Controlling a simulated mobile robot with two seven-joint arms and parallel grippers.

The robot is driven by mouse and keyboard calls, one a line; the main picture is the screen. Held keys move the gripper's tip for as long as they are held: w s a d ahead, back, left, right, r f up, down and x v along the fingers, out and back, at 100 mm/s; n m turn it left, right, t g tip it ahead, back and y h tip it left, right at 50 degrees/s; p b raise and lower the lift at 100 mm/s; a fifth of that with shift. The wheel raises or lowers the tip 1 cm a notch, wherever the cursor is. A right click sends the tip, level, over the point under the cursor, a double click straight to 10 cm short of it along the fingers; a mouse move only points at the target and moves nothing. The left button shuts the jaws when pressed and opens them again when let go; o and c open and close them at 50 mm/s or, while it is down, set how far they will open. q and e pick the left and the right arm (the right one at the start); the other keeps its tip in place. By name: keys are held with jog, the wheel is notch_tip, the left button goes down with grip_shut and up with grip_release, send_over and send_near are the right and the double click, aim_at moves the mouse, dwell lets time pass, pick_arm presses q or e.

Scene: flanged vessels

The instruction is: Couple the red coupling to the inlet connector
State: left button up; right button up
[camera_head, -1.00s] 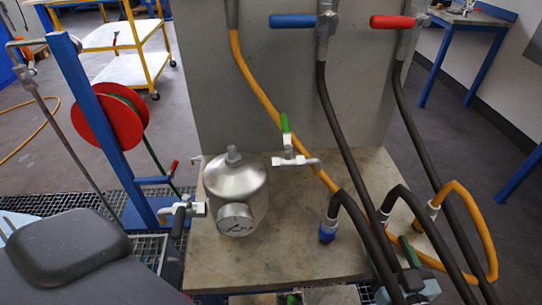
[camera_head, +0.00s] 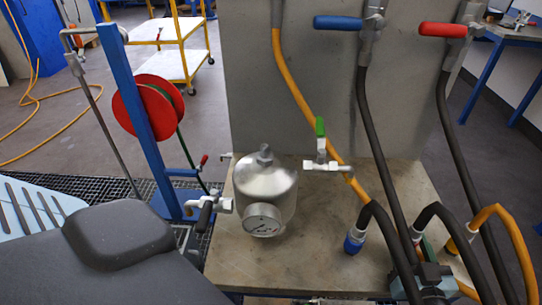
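A silver vessel (camera_head: 265,185) with a round gauge (camera_head: 263,220) stands on a stone-like slab. On its left is a pipe connector (camera_head: 224,205) with a black-handled valve (camera_head: 205,214); it looks like the inlet, with no hose on it. On its right is a green-handled valve (camera_head: 320,140). I cannot make out the red coupling for sure among the hoses at lower right. A grey-green block (camera_head: 434,278) there, partly behind the hoses, may be my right gripper; its fingers do not show clearly. My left gripper is not in view.
Black hoses (camera_head: 377,130) and an orange hose (camera_head: 300,95) hang in front of the grey panel (camera_head: 310,60). A blue coupling (camera_head: 354,240) ends one black hose. A blue post (camera_head: 135,110) with a red reel (camera_head: 148,108) stands left. The slab's front middle is clear.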

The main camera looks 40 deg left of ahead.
aim_at(421, 233)
grip_shut()
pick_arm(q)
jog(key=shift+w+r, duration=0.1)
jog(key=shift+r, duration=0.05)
pick_arm(e)
jog(key=shift+r, duration=0.2)
